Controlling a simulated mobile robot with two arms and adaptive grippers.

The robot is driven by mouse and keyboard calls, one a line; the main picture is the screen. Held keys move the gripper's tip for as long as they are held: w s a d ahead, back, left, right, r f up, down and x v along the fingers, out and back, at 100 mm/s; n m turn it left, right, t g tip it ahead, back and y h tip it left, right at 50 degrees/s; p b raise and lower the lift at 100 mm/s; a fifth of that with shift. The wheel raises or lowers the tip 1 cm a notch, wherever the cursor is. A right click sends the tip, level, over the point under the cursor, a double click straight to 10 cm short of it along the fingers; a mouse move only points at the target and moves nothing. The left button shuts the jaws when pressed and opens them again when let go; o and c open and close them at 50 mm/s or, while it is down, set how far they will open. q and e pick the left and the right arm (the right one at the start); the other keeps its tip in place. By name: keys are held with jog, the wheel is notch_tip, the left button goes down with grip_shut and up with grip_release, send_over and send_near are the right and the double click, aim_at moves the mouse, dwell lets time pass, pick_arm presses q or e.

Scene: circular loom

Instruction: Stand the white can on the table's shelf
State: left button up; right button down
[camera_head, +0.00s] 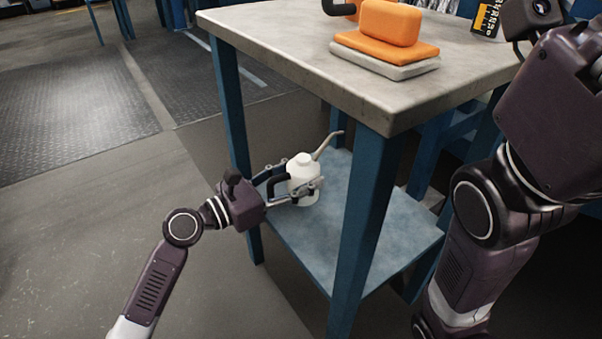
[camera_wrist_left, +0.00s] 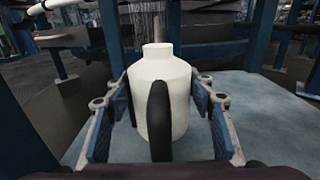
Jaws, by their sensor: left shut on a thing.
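The white can (camera_head: 302,181) has a black handle and a thin grey spout that points up and to the right. My left gripper (camera_head: 296,193) is shut on it, with one finger on each side of its body. The can is roughly upright, between the table legs and over the blue shelf (camera_head: 395,240) under the table. In the left wrist view the can (camera_wrist_left: 162,92) stands between the finger pads, handle towards me. Its base is partly hidden, so I cannot tell whether it touches the shelf.
The grey tabletop (camera_head: 270,24) lies above the shelf. An orange block (camera_head: 390,22) sits on a stack on it. A blue front leg (camera_head: 362,225) stands right of the can, another leg (camera_head: 236,140) to its left. The shelf's right part is clear.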

pick_arm(q)
jog(key=o, duration=1.5)
jog(key=shift+f, duration=0.1)
jog(key=v, duration=1.2)
jog(key=shift+s, duration=0.1)
